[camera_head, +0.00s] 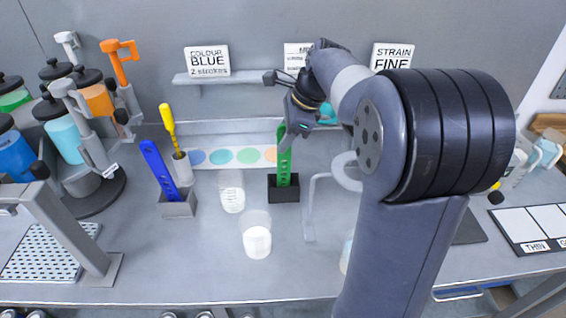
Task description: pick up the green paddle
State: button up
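The green paddle (284,168) stands upright in a small black holder (284,191) near the middle of the bench. Its upper end meets my gripper (287,137) in the picture. My gripper reaches down from the upper right, at the paddle's top. Part of the paddle's top is hidden by or close against the gripper. The fingers are small and dark here, so I cannot tell whether they are open around the paddle or shut on it.
A blue paddle (161,170) leans in a grey holder (178,207) at left, near a yellow-handled tool (168,122). Clear cups (231,194) and (256,240) stand in front. A bottle carousel (95,198) fills the left. A pale hooked frame (309,210) stands right of the black holder.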

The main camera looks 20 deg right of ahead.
jog(key=shift+x, duration=0.8)
jog(key=shift+d, duration=0.1)
jog(key=shift+c, duration=0.4)
grip_shut()
